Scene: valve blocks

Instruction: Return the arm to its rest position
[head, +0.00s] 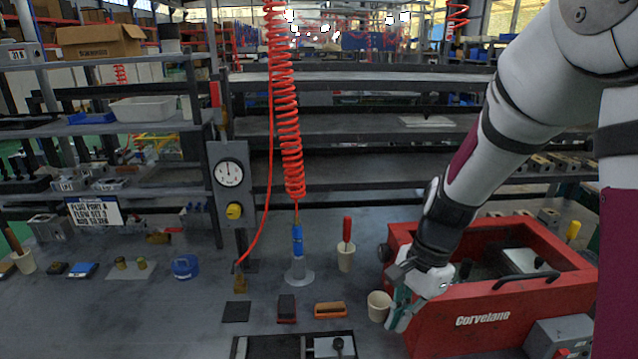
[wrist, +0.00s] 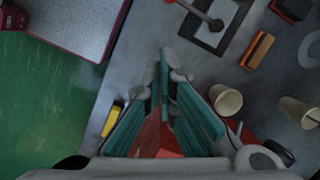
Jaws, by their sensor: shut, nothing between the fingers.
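My gripper (head: 398,318) is at the end of my arm, low in front of the red Corvelane box (head: 482,320) in the head view. Its teal fingers (wrist: 164,80) are shut with nothing between them in the wrist view. A small beige cup (head: 379,307) stands just left of the gripper in the head view. It also shows right of the fingers in the wrist view (wrist: 227,101). My arm reaches down from the upper right and hides part of the red box.
A cup with a red-handled tool (head: 346,258) stands behind. A red coiled hose (head: 288,110) hangs to a blue-topped stand (head: 298,262). A gauge panel (head: 230,185) rises at left. An orange brush-like block (head: 330,309) and a dark tray (head: 290,346) lie left of the gripper.

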